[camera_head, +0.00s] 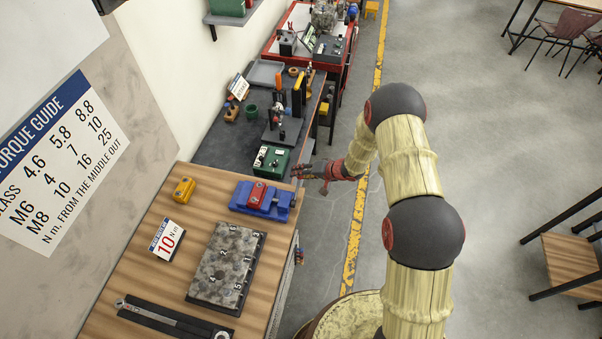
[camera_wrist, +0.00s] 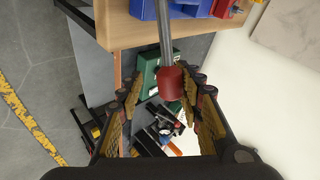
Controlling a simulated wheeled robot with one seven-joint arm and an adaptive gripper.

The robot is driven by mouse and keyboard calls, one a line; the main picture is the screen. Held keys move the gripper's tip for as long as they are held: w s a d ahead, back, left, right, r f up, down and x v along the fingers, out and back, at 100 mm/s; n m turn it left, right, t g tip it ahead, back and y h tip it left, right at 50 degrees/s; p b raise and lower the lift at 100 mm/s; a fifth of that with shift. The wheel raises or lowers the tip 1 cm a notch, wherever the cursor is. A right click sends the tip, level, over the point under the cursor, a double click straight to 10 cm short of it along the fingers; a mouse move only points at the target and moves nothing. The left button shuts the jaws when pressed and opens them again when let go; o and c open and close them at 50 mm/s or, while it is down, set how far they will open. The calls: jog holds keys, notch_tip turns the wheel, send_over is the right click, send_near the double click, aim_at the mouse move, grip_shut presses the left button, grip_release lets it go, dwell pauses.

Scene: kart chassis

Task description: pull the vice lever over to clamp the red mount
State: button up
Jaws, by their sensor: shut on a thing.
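The blue vice (camera_head: 240,203) sits on the wooden bench top with the red mount (camera_head: 257,194) between its jaws. In the wrist view, parts of the blue vice (camera_wrist: 190,8) and the red mount (camera_wrist: 224,8) show at the top edge. The steel lever (camera_wrist: 164,38) runs down from there and ends in a red knob (camera_wrist: 171,82). My gripper (camera_wrist: 168,92) has its fingers on either side of the knob and is shut on it. In the head view my gripper (camera_head: 306,172) is right of the vice, past the bench edge; the lever is hard to make out there.
A green box (camera_head: 271,160) stands on the dark bench behind the vice. A yellow block (camera_head: 184,189), a "10 N m" sign (camera_head: 167,240) and a grey numbered plate (camera_head: 226,262) lie on the wooden bench.

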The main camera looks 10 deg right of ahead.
jog(key=shift+o, duration=1.3)
jog(key=shift+s+d+r, duration=0.1)
jog(key=shift+d+r, duration=0.25)
jog(key=shift+r, duration=0.05)
jog(key=v, duration=1.1)
jog(key=shift+s, duration=0.1)
